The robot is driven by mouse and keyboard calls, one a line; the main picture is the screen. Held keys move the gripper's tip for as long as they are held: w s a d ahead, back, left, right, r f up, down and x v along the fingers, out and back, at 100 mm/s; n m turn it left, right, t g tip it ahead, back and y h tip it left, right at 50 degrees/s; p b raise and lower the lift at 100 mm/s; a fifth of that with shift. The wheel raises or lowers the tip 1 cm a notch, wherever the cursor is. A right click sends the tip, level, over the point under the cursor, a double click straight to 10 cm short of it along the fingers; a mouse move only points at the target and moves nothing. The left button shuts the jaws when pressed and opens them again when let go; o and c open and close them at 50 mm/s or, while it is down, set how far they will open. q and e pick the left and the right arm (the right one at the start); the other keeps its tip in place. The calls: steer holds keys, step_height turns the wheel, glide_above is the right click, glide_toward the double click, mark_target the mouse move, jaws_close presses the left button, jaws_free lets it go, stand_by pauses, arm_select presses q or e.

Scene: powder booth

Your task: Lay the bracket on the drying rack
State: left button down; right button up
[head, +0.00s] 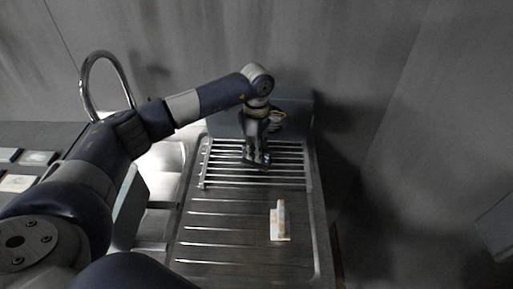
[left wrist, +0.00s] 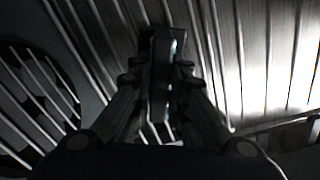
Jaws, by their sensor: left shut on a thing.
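My left gripper (head: 257,158) reaches over the drying rack (head: 219,164), a row of pale metal bars on the metal counter. In the left wrist view its fingers (left wrist: 160,85) are shut on a dark, narrow piece, which I take to be the bracket (left wrist: 161,60). The fingers hide much of it, and its full shape cannot be made out. The rack bars (left wrist: 205,50) show behind it. The held piece is low over the bars; whether it touches them I cannot tell. My right gripper is not in view.
A pale, L-shaped piece (head: 280,222) lies on the grooved drainboard (head: 225,230) in front of the rack. A sink (head: 160,170) and a curved tap (head: 105,62) are to the left. Several flat pale items (head: 18,183) lie at the far left. Grey walls stand behind and right.

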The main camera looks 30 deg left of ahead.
arm_select(q)
steer(key=shift+f, duration=0.1)
steer(key=c, duration=1.6)
jaws_free()
steer(key=shift+o, duration=0.2)
steer(key=shift+r, duration=0.25)
step_height(320, 180, up, 12)
steer(key=b, duration=0.3)
steer(key=shift+f, duration=0.1)
